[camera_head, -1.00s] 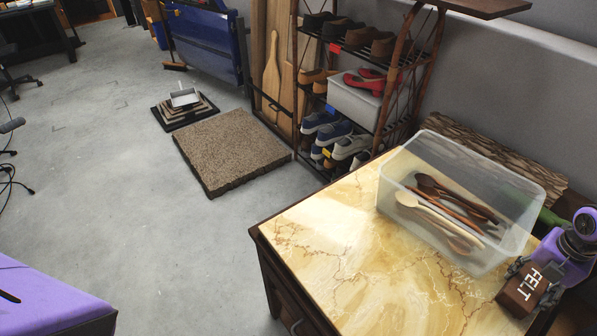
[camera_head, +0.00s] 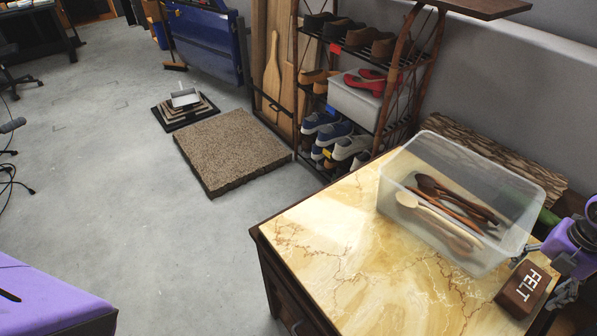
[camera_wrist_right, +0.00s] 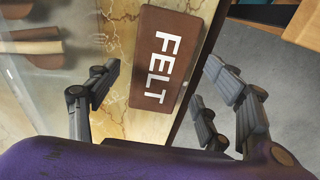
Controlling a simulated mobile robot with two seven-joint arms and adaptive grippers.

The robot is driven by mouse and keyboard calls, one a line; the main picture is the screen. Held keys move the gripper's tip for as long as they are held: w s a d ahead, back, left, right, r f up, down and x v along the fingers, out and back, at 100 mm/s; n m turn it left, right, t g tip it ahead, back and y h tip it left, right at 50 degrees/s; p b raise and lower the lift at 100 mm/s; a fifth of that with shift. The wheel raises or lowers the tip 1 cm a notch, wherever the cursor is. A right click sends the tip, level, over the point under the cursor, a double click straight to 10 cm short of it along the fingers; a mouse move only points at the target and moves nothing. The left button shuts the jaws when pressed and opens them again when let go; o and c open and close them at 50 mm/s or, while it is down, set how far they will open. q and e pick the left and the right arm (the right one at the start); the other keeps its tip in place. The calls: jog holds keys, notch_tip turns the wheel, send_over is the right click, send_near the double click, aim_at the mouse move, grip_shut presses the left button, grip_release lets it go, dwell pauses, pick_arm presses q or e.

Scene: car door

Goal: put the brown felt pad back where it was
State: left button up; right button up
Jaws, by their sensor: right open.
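The brown felt pad (camera_head: 523,290), a block marked FELT in white, lies on the marbled cabinet top (camera_head: 335,240) at its right edge. It also shows in the right wrist view (camera_wrist_right: 168,60), close to the cabinet's dark edge. My right gripper (camera_head: 545,276) is open, with one finger on each side of the pad and visible gaps between fingers and pad in the right wrist view (camera_wrist_right: 162,68). My left gripper is not in view.
A clear plastic box (camera_head: 455,200) with several wooden spoons stands beside the pad on the cabinet top. A bark-like log (camera_head: 490,155) lies behind it. A shoe rack (camera_head: 365,75) stands beyond. The marbled top's front is bare.

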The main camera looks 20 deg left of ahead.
aim_at(529, 284)
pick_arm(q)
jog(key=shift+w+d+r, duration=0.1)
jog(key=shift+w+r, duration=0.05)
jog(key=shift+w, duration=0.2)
pick_arm(e)
notch_tip(529, 284, up, 8)
jog(key=shift+r, duration=0.25)
